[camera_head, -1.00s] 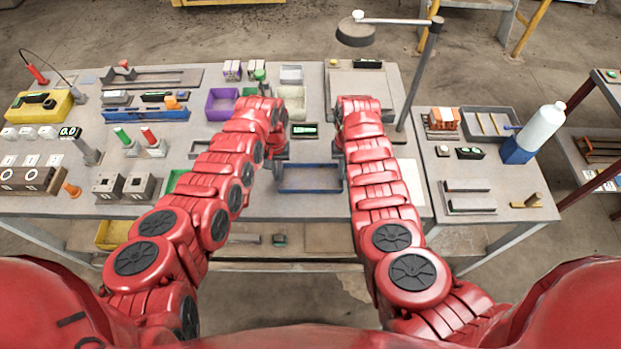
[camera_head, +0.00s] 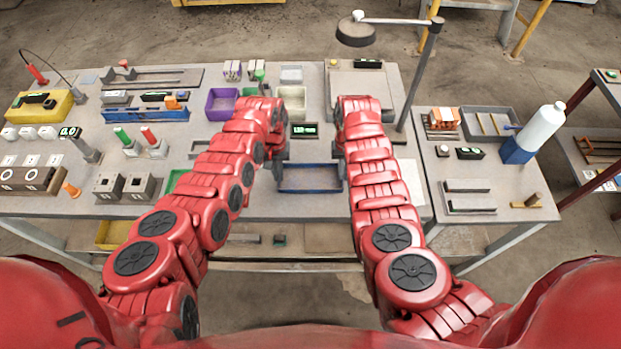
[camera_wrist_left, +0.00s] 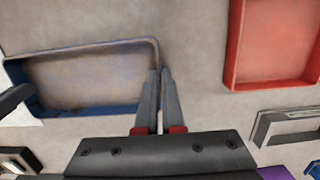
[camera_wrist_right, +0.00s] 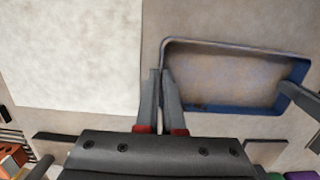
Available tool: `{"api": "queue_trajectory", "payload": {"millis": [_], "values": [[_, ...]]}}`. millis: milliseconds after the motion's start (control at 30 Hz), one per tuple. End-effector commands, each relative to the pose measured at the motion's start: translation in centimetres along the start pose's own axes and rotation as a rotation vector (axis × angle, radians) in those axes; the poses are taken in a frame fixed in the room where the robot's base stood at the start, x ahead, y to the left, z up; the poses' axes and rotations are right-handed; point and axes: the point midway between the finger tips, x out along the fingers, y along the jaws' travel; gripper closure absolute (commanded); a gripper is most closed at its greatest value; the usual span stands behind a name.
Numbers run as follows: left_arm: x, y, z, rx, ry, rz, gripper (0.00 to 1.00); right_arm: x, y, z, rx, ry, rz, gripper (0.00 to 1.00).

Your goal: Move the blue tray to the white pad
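The blue tray (camera_head: 311,189) is a shallow, empty rectangular tray near the front edge of the table, between my two arms. The white pad (camera_head: 413,182) lies flat to its right, partly hidden by my right arm. It fills the upper left of the right wrist view (camera_wrist_right: 70,50), with bare table between it and the tray. My left gripper (camera_wrist_left: 160,73) has its fingers closed together on one short wall of the tray (camera_wrist_left: 90,106). My right gripper (camera_wrist_right: 161,74) is closed on the opposite short wall (camera_wrist_right: 235,108). The tray looks level; I cannot tell whether it touches the table.
A red bin (camera_wrist_left: 231,60) is beside the tray in the left wrist view. Purple (camera_head: 221,114) and cream bins stand further back. A lamp post (camera_head: 420,75) rises at the right, behind the pad.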

Motion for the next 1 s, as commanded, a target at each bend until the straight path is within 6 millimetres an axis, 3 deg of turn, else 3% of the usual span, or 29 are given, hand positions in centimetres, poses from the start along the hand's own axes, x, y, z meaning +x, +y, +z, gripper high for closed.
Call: {"api": "queue_trajectory", "payload": {"millis": [167,600,1000], "values": [[-0.7,0.0,0.1,0.000,-0.001,0.000,1.00,-0.7,0.0,0.0,0.000,0.002,-0.001,1.00],[-5.0,0.0,0.6,0.000,-0.001,0.000,1.00,-5.1,0.0,0.6,0.000,0.002,-0.001,1.00],[-5.0,0.0,0.6,0.001,0.000,0.000,1.00,-5.0,0.0,0.6,0.000,0.002,-0.001,1.00]]}}
